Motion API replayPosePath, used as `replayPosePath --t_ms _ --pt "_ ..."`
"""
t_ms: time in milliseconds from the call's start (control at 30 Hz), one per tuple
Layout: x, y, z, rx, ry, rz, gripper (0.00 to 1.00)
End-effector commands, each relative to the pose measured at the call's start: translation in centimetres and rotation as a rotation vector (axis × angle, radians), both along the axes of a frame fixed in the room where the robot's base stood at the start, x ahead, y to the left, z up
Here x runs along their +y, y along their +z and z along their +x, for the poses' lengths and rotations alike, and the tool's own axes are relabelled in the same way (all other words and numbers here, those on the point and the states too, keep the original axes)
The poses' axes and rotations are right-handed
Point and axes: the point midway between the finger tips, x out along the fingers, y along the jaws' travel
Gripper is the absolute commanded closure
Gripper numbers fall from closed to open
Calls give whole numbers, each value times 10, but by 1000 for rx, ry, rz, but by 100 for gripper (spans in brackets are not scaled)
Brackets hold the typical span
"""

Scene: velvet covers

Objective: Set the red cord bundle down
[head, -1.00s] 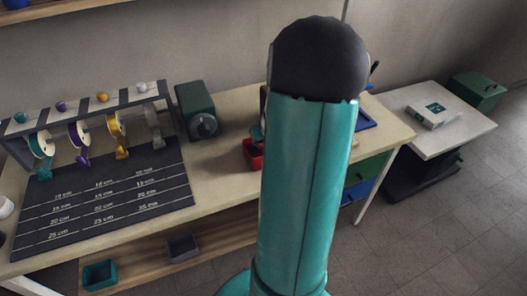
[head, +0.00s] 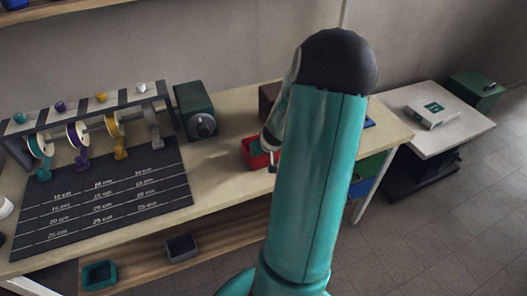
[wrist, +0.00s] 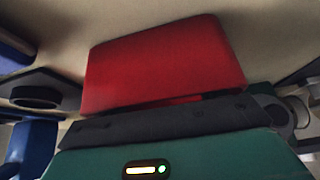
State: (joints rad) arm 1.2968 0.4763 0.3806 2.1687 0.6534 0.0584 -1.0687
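A red open bin (head: 249,152) stands on the workbench, partly hidden behind my arm in the head view; a bit of teal shows inside it. My gripper (head: 272,166) is at the bin's right side, mostly hidden behind my arm. In the wrist view a broad, smooth red surface (wrist: 165,62) fills the middle, right beyond the dark bar of my gripper; I cannot tell whether it is the bin. No red cord bundle can be made out. The fingertips are not clear, so I cannot tell whether they are open or shut.
A dark green box (head: 195,110) with a round knob stands behind. A rack of spools (head: 78,133) and a dark measuring mat (head: 105,195) lie to the left. A side table (head: 440,138) with a white box is at right. Bare bench top lies left of the red bin.

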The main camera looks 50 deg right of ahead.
Motion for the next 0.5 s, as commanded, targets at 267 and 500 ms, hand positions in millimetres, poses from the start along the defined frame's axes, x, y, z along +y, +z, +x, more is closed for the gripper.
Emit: replayPosePath --t_ms 267,500 --pt "0 1 0 0 1 0 32" --pt "4 20 -7 -1 1 -4 32"
